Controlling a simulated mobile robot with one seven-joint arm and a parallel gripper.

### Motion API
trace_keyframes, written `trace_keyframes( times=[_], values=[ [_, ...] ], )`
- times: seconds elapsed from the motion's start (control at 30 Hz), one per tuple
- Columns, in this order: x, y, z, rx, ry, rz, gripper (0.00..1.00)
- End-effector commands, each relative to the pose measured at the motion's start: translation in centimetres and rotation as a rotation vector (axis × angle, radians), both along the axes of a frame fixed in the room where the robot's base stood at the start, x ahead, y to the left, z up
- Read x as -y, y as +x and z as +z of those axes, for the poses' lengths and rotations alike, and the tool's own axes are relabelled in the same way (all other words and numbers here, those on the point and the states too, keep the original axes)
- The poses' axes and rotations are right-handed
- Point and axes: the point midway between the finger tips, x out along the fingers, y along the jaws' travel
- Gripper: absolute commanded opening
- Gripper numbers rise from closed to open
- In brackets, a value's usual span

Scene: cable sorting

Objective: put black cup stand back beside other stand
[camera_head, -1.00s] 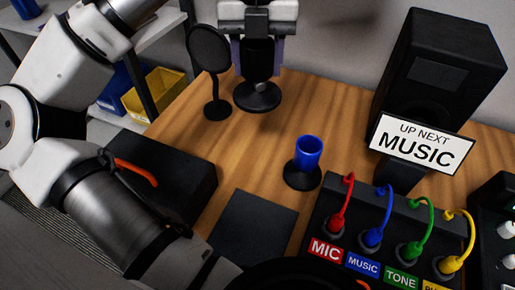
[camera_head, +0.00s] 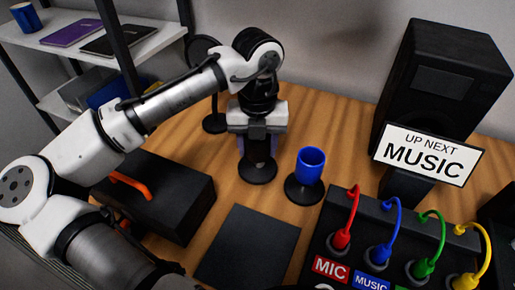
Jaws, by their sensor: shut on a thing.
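My gripper (camera_head: 257,150) points down over the wooden table, in the middle of the view. It is shut on a black cup stand whose round base (camera_head: 257,172) shows below the fingers; the stand's upper part is mostly hidden by the gripper. The stand looks upright and at or very near the tabletop; I cannot tell whether it touches. Just to its right is the other black stand (camera_head: 303,192), with a blue cup (camera_head: 310,165) on it. A small gap of table shows between the two round bases.
A black round-headed stand (camera_head: 215,123) is partly hidden behind my arm. A black box with an orange handle (camera_head: 160,198) lies left, a dark mat (camera_head: 248,248) in front. A panel with coloured cables (camera_head: 390,240), a MUSIC sign (camera_head: 425,155) and a speaker (camera_head: 445,75) stand right.

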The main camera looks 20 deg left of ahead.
Motion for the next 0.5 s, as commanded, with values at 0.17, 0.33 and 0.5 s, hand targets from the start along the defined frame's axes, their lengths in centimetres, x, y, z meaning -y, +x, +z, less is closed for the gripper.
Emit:
trace_keyframes(
  times=[0.17, 0.33, 0.5],
  values=[
    [0.01, -0.01, -1.08, 0.002, 0.001, -0.001, 0.0],
    [0.02, 0.01, -1.04, 0.002, 0.001, -0.001, 0.0],
    [0.02, 0.0, -1.39, 0.0, -0.001, -0.001, 0.52]
  ],
)
